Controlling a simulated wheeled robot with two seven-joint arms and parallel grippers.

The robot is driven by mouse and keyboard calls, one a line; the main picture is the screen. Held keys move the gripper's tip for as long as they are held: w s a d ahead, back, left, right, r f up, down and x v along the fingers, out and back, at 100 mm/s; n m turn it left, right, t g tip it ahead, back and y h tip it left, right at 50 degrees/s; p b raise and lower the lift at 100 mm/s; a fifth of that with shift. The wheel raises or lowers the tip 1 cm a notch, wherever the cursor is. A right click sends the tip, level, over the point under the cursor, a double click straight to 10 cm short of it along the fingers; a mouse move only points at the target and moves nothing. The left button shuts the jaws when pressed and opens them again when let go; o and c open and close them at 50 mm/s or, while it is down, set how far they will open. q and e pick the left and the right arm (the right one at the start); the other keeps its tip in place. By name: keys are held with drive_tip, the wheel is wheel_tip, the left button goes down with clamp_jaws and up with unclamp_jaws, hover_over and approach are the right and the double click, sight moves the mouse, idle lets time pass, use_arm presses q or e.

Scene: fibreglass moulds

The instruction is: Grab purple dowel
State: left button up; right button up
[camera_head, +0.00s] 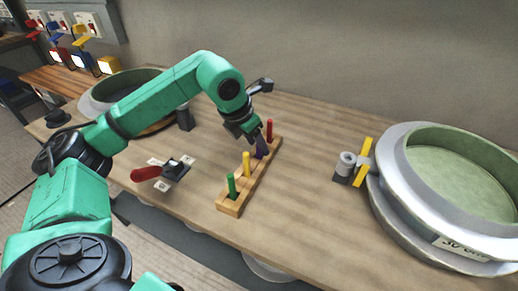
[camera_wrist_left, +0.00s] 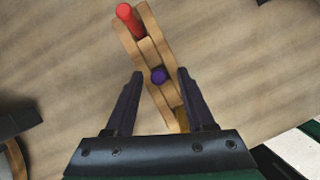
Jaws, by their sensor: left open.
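A wooden rack (camera_head: 232,205) on the table holds upright dowels in a row. The purple dowel (camera_wrist_left: 158,75) shows from above in the left wrist view, between the two fingers. In the head view the purple dowel (camera_head: 260,152) is mostly hidden by my gripper. My left gripper (camera_head: 260,145) is open, its fingers on either side of the purple dowel and the rack; it also shows in the left wrist view (camera_wrist_left: 158,84). I cannot tell whether a finger touches the dowel. My right gripper is not in view.
A red dowel (camera_head: 269,130) stands behind the purple one; yellow (camera_head: 246,165) and green (camera_head: 231,185) dowels stand in front. A red-handled clamp (camera_head: 147,173) lies left of the rack. A large round mould (camera_head: 395,200) is at right.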

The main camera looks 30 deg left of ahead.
use_arm(q)
drive_tip(key=x, duration=0.2)
drive_tip(key=shift+w+f, duration=0.15)
drive_tip(key=shift+f, duration=0.05)
clamp_jaws()
drive_tip(key=shift+r, duration=0.1)
